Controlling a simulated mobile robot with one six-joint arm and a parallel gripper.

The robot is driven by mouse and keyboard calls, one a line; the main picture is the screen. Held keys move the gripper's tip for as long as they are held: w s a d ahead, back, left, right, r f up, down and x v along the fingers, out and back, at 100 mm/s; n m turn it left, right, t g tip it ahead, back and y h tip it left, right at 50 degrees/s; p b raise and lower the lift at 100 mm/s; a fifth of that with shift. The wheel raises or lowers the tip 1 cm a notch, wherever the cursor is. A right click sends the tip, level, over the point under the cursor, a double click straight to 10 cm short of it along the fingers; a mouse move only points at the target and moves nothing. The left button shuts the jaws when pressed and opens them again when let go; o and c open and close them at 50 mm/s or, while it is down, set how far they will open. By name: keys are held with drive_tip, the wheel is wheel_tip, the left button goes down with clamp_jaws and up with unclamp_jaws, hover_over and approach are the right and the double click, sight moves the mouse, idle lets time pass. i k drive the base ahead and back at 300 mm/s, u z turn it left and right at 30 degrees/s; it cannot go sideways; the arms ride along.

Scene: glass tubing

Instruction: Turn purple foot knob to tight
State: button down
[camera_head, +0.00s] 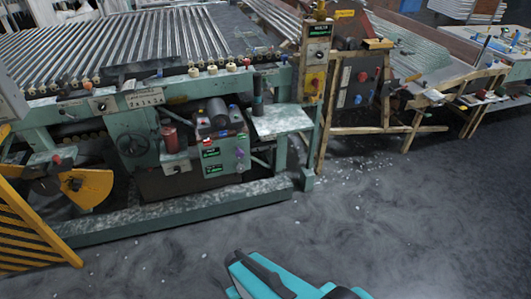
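Teal and black parts of my own arm show at the bottom middle edge, well apart from the box. My gripper's fingers cannot be made out in this view.
The green machine (130,98) carries rows of glass tubes (120,45). A green base beam (170,218) runs along the floor before the box. A yellow striped guard (30,230) stands at left, a wooden frame (350,130) at right. The grey floor (400,220) is open.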

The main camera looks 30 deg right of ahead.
sight(240, 154)
drive_tip(key=z, duration=0.6)
drive_tip(key=k, duration=0.95)
drive_tip(key=u, duration=0.05)
drive_tip(key=i, duration=0.85)
